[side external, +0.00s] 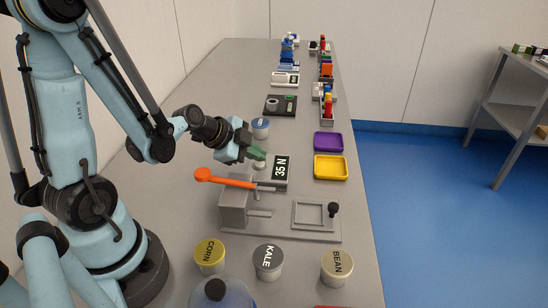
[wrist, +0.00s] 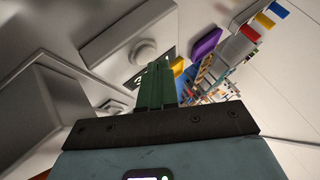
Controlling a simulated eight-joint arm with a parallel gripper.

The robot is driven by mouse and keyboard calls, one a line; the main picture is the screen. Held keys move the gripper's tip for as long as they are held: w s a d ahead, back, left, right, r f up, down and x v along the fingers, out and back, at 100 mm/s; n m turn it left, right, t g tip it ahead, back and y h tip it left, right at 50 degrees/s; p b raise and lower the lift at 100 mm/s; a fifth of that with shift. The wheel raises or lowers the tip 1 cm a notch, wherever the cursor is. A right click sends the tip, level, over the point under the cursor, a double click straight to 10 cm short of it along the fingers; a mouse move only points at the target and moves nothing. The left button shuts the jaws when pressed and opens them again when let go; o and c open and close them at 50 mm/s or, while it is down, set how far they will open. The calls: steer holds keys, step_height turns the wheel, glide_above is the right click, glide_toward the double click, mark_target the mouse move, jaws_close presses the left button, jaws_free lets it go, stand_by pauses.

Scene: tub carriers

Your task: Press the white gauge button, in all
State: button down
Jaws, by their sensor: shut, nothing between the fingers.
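The white gauge button (side external: 259,165) shows just below my fingertips in the side view, beside a black display (side external: 280,170) reading 35 N. In the wrist view a round white button (wrist: 143,52) sits on a pale plate, up and left of my fingers. My gripper (side external: 259,153) has green fingers, which are shut and empty. It also shows in the wrist view (wrist: 158,72), the fingers close together. I cannot tell whether the fingertips touch the button.
An orange lever (side external: 225,178) on a grey press (side external: 235,205) stands close in front of my gripper. Tubs labelled CORN (side external: 210,257), KALE (side external: 268,262) and BEAN (side external: 337,268) stand nearer. Yellow (side external: 330,168) and purple (side external: 328,142) trays lie to the right.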

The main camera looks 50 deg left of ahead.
mark_target(257, 165)
steer(key=shift+r, duration=0.2)
steer(key=shift+r, duration=0.25)
stand_by(0.3)
steer(key=shift+r, duration=2.5)
steer(key=shift+s+d+r+n+g+y, duration=0.3)
steer(key=shift+s+d+r+n, duration=0.3)
steer(key=shift+s+d+n, duration=0.9)
steer(key=shift+s+d+r+n+g+y, duration=0.15)
steer(key=shift+s+d+r+n+g, duration=0.45)
steer(key=shift+n, duration=1.5)
steer(key=shift+s+d+r+n+g+y, duration=0.1)
steer(key=shift+s+d+r+n+y, duration=0.35)
steer(key=shift+s+d+n, duration=1)
steer(key=shift+w+d+r+n, duration=0.1)
steer(key=shift+w+r+n, duration=0.1)
steer(key=shift+w+n, duration=0.15)
